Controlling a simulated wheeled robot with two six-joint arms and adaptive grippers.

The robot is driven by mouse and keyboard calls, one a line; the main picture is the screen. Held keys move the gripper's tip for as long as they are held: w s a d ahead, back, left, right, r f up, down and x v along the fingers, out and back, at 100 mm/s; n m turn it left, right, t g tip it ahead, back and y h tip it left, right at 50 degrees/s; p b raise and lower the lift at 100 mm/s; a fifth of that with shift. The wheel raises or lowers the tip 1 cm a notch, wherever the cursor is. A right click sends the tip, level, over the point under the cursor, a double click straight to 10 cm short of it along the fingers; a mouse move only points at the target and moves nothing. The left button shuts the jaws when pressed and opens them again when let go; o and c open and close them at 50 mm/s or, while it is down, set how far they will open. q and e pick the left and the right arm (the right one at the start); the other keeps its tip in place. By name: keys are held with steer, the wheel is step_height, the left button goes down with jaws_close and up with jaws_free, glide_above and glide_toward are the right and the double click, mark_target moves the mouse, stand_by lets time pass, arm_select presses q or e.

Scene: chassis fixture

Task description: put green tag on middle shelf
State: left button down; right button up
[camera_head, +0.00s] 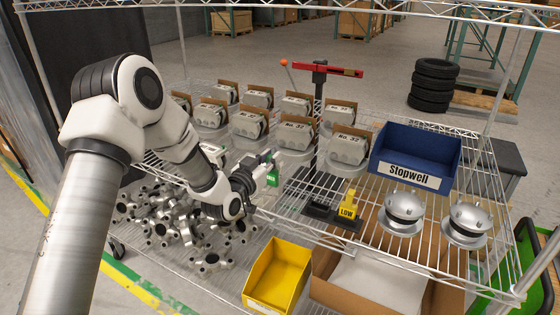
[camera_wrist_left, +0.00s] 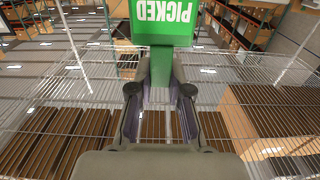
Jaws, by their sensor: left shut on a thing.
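My left gripper (camera_head: 262,168) is shut on the green tag (camera_head: 273,178) and holds it up near the front edge of the middle wire shelf (camera_head: 484,182). In the left wrist view, the green tag (camera_wrist_left: 164,40) stands out beyond the fingertips (camera_wrist_left: 161,78), with the word PICKED upside down. A yellow LOW tag (camera_head: 348,206) stands in a black base on the shelf, right of my left gripper. My right gripper does not show.
Grey boxed units (camera_head: 297,133) fill the shelf's back left. A black post with a red arm (camera_head: 340,70) rises behind the LOW tag. A blue Stopwell bin (camera_head: 416,157) and two silver domes (camera_head: 404,208) stand right. Below are metal parts, a yellow bin (camera_head: 265,304) and a carton.

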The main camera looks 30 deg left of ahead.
arm_select(q)
steer(key=d+f+p, duration=0.1)
steer(key=d+p, duration=0.1)
steer(key=d, duration=0.2)
steer(key=w+d+f+p, duration=0.1)
steer(key=d+f+p, duration=0.1)
steer(key=d, duration=0.3)
steer(key=w+d+f+p, duration=0.1)
steer(key=d+p, duration=0.1)
steer(key=d, duration=0.3)
steer(key=shift+w+f, duration=0.1)
steer(key=shift+f, duration=0.25)
steer(key=c, duration=1.1)
jaws_free()
steer(key=shift+d, duration=0.1)
